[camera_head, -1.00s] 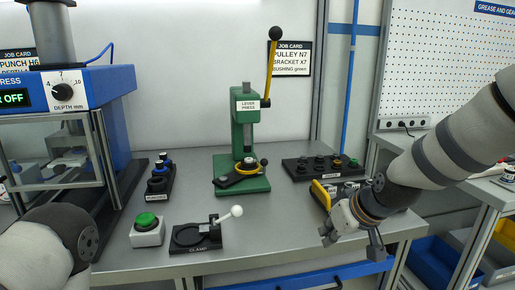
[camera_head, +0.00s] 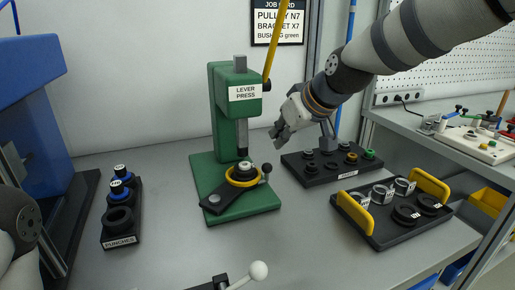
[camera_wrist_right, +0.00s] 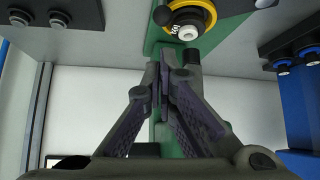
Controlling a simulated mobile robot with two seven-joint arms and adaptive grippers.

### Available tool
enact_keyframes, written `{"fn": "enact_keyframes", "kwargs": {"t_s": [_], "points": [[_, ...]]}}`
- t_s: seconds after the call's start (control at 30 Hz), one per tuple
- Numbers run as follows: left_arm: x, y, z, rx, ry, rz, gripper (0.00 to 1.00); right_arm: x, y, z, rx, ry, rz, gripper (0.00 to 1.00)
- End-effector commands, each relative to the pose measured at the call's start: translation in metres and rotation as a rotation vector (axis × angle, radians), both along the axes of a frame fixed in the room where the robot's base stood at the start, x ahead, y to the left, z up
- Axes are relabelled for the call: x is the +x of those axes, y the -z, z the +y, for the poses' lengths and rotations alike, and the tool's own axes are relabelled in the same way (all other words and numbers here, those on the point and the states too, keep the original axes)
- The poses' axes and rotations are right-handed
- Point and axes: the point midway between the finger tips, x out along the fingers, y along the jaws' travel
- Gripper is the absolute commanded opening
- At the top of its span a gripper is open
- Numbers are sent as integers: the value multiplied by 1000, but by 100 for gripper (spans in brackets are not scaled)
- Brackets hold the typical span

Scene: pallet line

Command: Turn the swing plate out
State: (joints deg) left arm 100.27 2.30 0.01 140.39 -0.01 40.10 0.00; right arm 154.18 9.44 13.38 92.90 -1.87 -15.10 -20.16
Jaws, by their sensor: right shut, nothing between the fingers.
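The swing plate (camera_head: 217,200) is a black arm with a yellow ring (camera_head: 235,178) and a dark ball knob (camera_head: 266,168), low on the green lever press (camera_head: 219,110). A part with a pale top sits in the ring, below the ram (camera_head: 242,138). In the right wrist view the yellow ring (camera_wrist_right: 210,11) and the knob (camera_wrist_right: 162,15) show at the top, beyond the fingertips. My right gripper (camera_head: 279,134) is shut and empty, above and right of the knob and apart from it. It also shows in the right wrist view (camera_wrist_right: 165,68). My left gripper is out of view.
A black rack of bushings (camera_head: 313,176) stands behind right, with a yellow-handled tray (camera_head: 375,235) in front of it. A punch rack (camera_head: 121,241) is at left. A clamp's white knob (camera_head: 258,270) rises at the front. The press's yellow lever (camera_head: 276,45) stands up.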

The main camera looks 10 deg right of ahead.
Motion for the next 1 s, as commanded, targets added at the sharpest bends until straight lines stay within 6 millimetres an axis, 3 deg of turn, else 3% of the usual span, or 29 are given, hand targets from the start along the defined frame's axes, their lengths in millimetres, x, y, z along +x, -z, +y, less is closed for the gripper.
{"fn": "enact_keyframes", "kwargs": {"t_s": [0.27,0.7,1.0], "points": [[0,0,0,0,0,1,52,4,5,2,0,0,1,0],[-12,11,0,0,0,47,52,54,70,22,0,1,9,0],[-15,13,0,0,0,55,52,63,74,26,0,0,0,0]]}}
